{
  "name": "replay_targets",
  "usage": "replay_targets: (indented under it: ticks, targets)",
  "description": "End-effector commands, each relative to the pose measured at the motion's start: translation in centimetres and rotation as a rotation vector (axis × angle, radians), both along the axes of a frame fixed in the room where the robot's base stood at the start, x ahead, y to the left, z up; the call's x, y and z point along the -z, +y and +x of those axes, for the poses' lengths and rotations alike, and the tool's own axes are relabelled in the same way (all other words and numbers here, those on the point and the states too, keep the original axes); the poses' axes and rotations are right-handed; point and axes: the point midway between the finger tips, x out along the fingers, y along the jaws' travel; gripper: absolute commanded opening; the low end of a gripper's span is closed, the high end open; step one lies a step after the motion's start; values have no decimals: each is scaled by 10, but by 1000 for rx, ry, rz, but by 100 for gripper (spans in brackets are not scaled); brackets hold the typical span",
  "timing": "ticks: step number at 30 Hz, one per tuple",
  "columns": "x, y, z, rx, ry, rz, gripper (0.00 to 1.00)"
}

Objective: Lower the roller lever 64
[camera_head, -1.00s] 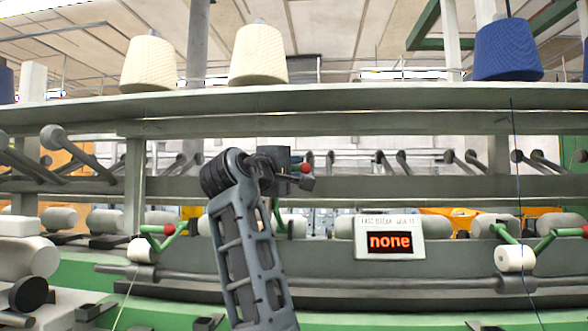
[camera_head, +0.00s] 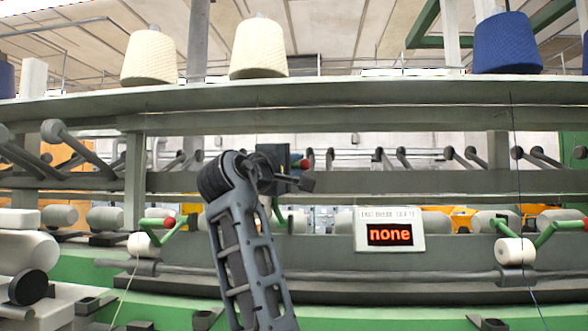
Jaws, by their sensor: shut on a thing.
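My gripper (camera_head: 298,182) is small and dark in the middle of the view, in front of the frame's lower rail, and points right. It is shut on a lever; its jaws cover most of that lever. The lever's red knob (camera_head: 304,164) shows just above the jaws, and a piece of its green arm (camera_head: 278,214) shows below them. That lever stands raised. Its roller is hidden behind my arm. I see no readable number on the lever.
A green lever with a red knob (camera_head: 169,223) and white roller (camera_head: 143,245) is at left. Another green lever (camera_head: 552,234) with a white roller (camera_head: 515,252) is at right. A sign (camera_head: 389,234) reads "none". Yarn cones (camera_head: 258,48) stand on the upper shelf (camera_head: 360,94).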

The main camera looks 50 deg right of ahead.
Motion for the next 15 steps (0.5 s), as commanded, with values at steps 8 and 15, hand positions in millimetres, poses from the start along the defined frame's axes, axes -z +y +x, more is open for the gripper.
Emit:
replay_targets:
  ticks: [8,15]
  targets:
    - [28,18,-13,-1,-102,-133,0]
    - [50,33,-25,-1,-207,-269,0]
